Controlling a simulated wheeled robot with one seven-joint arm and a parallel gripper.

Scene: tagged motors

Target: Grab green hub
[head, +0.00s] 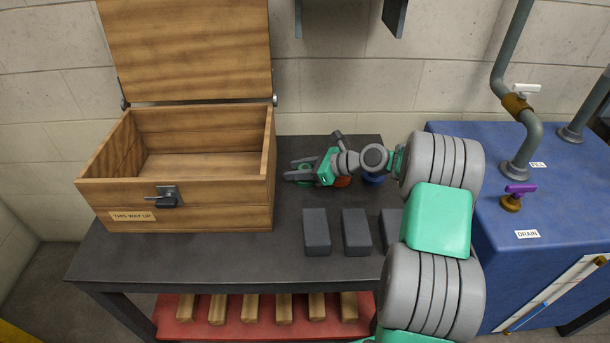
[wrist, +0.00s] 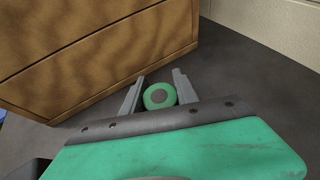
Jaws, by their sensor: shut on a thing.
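The green hub (wrist: 160,96) is a round green piece with a dark grey centre. In the wrist view it sits between the two grey fingers of my gripper (wrist: 159,92), near the wooden box's side. In the head view the green hub (head: 304,174) shows partly between the fingers of my gripper (head: 296,172), just right of the box and low over the dark table. My gripper is shut on it. I cannot tell whether the hub still touches the table.
An open wooden box (head: 190,216) with its lid raised stands left on the dark table (head: 245,258). An orange piece (head: 342,182) and a blue piece (head: 373,179) lie partly hidden behind my arm. Several dark grey blocks (head: 317,232) sit in front. A blue tank (head: 550,210) stands right.

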